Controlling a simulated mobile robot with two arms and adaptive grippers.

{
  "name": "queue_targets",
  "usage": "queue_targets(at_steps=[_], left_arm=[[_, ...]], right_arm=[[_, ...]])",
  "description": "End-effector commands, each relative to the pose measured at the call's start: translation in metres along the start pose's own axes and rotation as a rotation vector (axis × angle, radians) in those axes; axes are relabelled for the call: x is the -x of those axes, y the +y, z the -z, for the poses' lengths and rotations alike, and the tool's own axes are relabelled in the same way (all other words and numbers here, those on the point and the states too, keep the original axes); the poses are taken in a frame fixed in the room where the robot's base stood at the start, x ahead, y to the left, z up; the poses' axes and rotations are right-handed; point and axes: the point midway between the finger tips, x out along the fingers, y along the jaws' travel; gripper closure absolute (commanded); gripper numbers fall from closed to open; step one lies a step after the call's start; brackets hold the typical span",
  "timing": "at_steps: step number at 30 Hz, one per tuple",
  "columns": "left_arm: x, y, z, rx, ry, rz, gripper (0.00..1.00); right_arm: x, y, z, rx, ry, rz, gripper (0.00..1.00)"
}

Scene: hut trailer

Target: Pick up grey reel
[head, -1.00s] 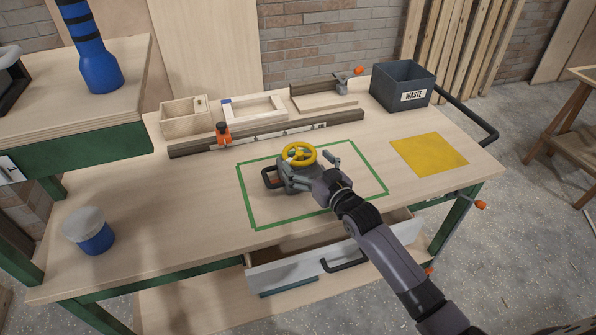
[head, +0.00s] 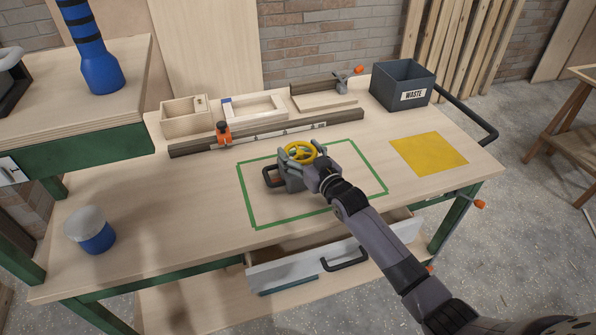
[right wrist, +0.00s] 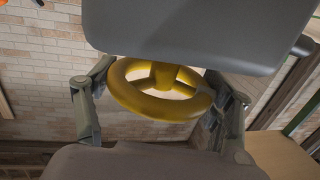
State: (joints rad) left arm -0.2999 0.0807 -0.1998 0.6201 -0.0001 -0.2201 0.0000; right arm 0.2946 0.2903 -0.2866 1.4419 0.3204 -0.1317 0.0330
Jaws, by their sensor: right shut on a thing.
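The grey reel (head: 291,183) stands inside a green taped outline on the workbench, with a yellow wheel (head: 289,152) at its top and a black loop handle on its left. My right gripper (head: 303,160) comes in from the lower right and is shut on the reel, covering part of it. In the right wrist view the yellow wheel (right wrist: 160,104) shows between the fingers. Whether the reel's base touches the bench is hard to tell. My left gripper is not in view.
A dark waste bin (head: 403,87) stands at the back right, near a yellow square (head: 428,154). Wooden boxes and a long rail (head: 270,134) line the back. A blue-and-white container (head: 92,232) stands at left. The drawer (head: 310,266) below is partly open.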

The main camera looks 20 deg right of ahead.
Motion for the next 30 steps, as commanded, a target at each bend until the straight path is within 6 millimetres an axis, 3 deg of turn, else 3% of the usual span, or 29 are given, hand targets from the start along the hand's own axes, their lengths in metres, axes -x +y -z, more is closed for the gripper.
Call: queue_targets(at_steps=[22,30], left_arm=[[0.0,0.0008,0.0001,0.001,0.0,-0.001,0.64],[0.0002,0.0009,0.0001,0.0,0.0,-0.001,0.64]], right_arm=[[0.0002,0.0005,0.0,0.001,0.0,-0.001,0.84],[-0.0001,0.0005,0.0027,0.001,0.004,0.0,0.85]])
